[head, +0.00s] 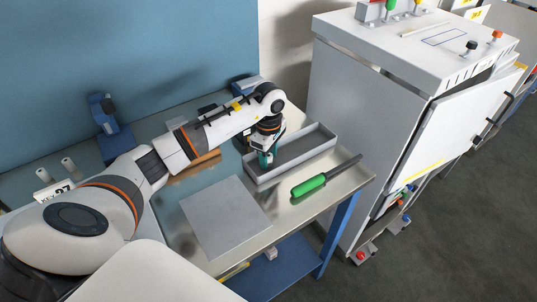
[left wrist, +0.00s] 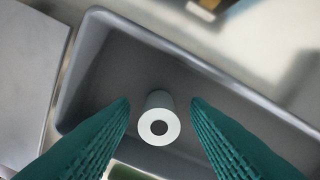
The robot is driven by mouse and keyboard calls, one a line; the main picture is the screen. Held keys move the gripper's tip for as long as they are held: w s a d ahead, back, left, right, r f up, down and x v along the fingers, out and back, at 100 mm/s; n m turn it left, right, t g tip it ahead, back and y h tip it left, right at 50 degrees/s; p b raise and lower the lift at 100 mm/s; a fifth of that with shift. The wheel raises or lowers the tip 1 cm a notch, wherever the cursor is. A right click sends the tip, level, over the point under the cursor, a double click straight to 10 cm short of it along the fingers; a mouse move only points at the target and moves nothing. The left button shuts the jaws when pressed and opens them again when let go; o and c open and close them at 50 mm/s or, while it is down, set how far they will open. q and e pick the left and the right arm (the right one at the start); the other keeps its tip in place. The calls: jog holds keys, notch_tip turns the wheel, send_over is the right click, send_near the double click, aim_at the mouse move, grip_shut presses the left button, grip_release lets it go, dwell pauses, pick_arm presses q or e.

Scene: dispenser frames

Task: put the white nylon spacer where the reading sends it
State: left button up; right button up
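The white nylon spacer (left wrist: 159,120) shows in the left wrist view as a short white cylinder with a dark central hole, its end facing the camera. It is over or in the grey tray (left wrist: 118,58), between my left gripper's (left wrist: 160,104) green fingertips, with a gap on both sides. My left gripper is open. In the head view the left gripper (head: 265,160) points down at the left end of the grey tray (head: 302,163), and the spacer cannot be made out there. My right gripper is not in view. No legible reading shows.
A green-handled tool (head: 309,186) lies in front of the tray near the table edge. A flat grey plate (head: 226,216) lies to the left. A blue stand (head: 110,128) is at the back. A large white cabinet (head: 365,130) stands to the right of the table.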

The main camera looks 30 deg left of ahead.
aim_at(269, 156)
pick_arm(q)
jog(key=shift+r, duration=0.1)
jog(key=shift+r, duration=0.25)
notch_tip(269, 156, up, 12)
jog(key=b, duration=0.2)
jog(key=shift+f, duration=0.15)
dwell(0.4)
